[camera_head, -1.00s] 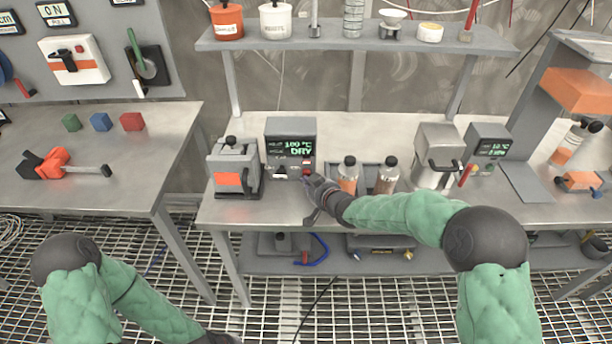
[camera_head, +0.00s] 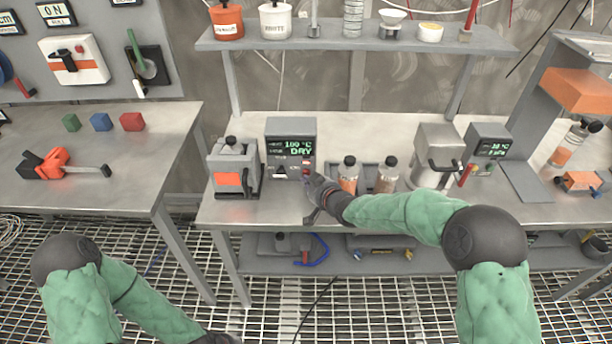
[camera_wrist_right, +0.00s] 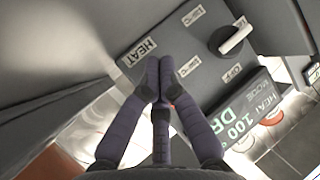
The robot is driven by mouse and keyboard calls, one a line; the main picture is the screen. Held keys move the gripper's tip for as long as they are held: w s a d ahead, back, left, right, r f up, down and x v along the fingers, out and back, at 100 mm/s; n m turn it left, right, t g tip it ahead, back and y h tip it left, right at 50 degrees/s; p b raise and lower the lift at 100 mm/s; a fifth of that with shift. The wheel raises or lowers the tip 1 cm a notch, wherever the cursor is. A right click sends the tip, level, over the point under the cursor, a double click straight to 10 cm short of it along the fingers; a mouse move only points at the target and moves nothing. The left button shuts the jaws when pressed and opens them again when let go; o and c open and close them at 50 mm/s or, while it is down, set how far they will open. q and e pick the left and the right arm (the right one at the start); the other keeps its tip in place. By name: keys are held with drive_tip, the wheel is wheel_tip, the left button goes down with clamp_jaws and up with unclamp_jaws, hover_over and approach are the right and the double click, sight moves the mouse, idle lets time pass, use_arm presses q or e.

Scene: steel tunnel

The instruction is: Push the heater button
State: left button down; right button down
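The heater is a grey box (camera_head: 290,128) on the middle bench, with a lit green display (camera_head: 292,148) reading "100 °C" and "DRY". A small red spot (camera_head: 307,170) shows low on the right of its front, by my right gripper (camera_head: 310,182). In the wrist view, my right gripper (camera_wrist_right: 160,62) has its fingertips together with nothing visible between them. The tips are over the heater's panel, beside the "HEAT" label (camera_wrist_right: 142,50). They hide what lies behind them, and I cannot tell if they touch. My left gripper (camera_head: 215,338) is partly cut off at the bottom edge.
A dark knob (camera_wrist_right: 228,40) stands out from the panel. A grey device with an orange label (camera_head: 233,175) stands left of the heater. A shelf (camera_head: 360,42) runs above.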

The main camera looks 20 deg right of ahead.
drive_tip(key=shift+w+d+r, duration=0.1)
drive_tip(key=shift+w+d, duration=0.05)
drive_tip(key=shift+w, duration=0.15)
drive_tip(key=shift+s, duration=0.35)
idle(0.4)
drive_tip(key=shift+s+a, duration=0.35)
drive_tip(key=shift+s, duration=0.6)
drive_tip(key=shift+s+a, duration=0.3)
drive_tip(key=shift+s, duration=0.7)
drive_tip(key=shift+s+a, duration=0.35)
drive_tip(key=shift+s, duration=0.6)
